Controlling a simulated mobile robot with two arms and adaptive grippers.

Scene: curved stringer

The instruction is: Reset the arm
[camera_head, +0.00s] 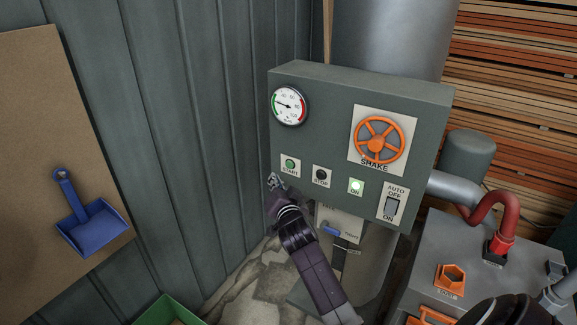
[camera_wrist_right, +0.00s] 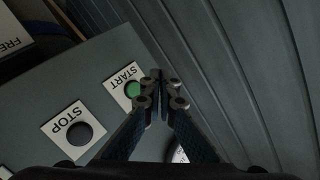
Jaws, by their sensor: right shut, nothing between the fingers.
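My right gripper (camera_head: 275,181) is shut and empty, just below the green START button (camera_head: 290,164) on the grey control box (camera_head: 330,85). My right arm reaches up to it from the bottom of the head view. In the right wrist view the shut fingertips (camera_wrist_right: 161,92) appear beside the START button (camera_wrist_right: 132,90), over the box's edge; I cannot tell whether they touch the box. The black STOP button (camera_head: 320,174) is right of START, and it also shows in the wrist view (camera_wrist_right: 79,134). My left gripper is not in view.
The box also carries a gauge (camera_head: 289,105), an orange SHAKE wheel (camera_head: 379,140), a lit ON lamp (camera_head: 356,187) and an AUTO switch (camera_head: 392,207). A grey machine with a red pipe (camera_head: 489,213) stands at right. A blue dustpan (camera_head: 92,226) hangs on a board at left.

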